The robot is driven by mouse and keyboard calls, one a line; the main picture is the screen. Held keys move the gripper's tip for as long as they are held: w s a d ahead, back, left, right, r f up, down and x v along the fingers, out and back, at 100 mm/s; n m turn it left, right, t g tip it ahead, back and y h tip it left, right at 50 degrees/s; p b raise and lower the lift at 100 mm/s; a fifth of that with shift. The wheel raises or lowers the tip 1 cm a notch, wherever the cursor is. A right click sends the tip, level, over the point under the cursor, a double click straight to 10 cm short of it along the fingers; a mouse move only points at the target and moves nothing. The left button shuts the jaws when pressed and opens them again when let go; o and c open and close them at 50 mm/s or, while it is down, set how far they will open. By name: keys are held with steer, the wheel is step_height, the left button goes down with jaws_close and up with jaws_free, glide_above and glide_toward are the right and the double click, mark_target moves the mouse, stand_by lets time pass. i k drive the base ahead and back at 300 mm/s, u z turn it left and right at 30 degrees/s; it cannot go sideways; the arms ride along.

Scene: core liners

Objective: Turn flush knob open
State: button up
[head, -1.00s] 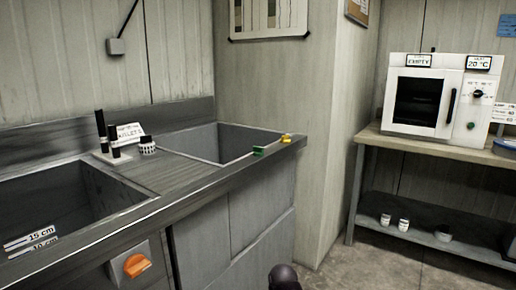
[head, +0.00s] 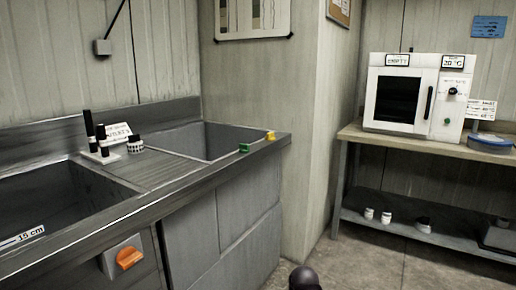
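An orange knob (head: 129,258) sits on a light square plate on the front face of the metal sink counter, at the lower left of the head view. Its grip looks slightly tilted from horizontal. No label on it can be read. A dark rounded part at the bottom edge, right of the middle, looks like part of my own arm. My gripper does not show, so its state and its distance from the knob are hidden.
The counter (head: 165,171) has two basins, with small black items and a label between them. Green (head: 244,148) and yellow (head: 270,135) pieces sit on its right edge. A white oven (head: 416,94) stands on a shelved bench (head: 415,147). The floor between is clear.

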mark_target(244, 148)
steer(key=z, duration=0.25)
steer(key=k, duration=0.55)
steer(key=z, duration=0.9)
steer(key=k, duration=0.7)
steer(key=z, duration=0.15)
steer(key=i, duration=1.1)
steer(key=u, duration=1)
steer(key=i, duration=1.15)
steer(key=u, duration=0.35)
